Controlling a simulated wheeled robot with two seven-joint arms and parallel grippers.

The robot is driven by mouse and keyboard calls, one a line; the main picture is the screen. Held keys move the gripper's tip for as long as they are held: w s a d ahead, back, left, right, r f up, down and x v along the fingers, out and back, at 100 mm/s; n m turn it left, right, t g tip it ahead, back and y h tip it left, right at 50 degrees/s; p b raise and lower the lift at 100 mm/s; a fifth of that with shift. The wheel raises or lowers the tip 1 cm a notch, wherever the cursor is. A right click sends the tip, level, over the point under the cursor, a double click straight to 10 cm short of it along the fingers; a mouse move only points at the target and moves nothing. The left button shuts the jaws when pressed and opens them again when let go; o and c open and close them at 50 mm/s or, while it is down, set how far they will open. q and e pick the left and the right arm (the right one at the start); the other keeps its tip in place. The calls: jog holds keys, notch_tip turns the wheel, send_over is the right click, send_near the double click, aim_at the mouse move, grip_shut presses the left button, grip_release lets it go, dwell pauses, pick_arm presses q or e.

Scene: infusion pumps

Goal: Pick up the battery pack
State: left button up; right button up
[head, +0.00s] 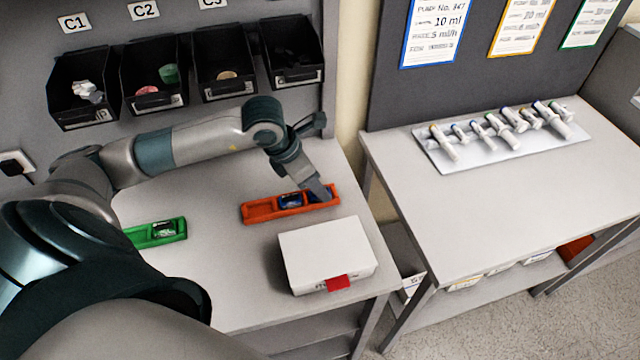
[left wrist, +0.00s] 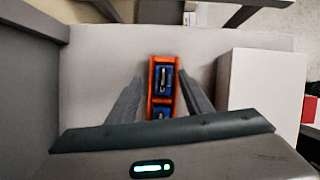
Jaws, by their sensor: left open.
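An orange tray (head: 262,211) lies on the left bench. A blue battery pack (head: 291,201) sits in its middle, and a second blue pack (head: 314,194) is partly hidden by my gripper at its right end. In the left wrist view the tray (left wrist: 152,92) holds two blue packs, one farther up (left wrist: 163,79) and one lower (left wrist: 160,114), the lower partly cut off by my gripper body. My left gripper (head: 322,190) is open above the tray's right part. Its fingers (left wrist: 161,78) stand either side of the tray, with nothing between them visibly gripped. My right gripper is not in view.
A white box (head: 325,250) with a red latch stands close in front of the tray. A green tray (head: 158,232) with a small item lies left. Black bins (head: 152,75) hang behind. Another table (head: 500,215) with a syringe board stands right, across a gap.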

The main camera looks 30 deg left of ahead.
pick_arm(q)
jog(key=shift+w+d+f, duration=0.15)
jog(key=shift+f, duration=0.15)
jog(key=shift+s+d+r, duration=0.1)
jog(key=shift+s+r, duration=0.05)
jog(key=shift+s, duration=0.1)
jog(key=shift+c, duration=0.4)
jog(key=c, duration=1)
grip_shut()
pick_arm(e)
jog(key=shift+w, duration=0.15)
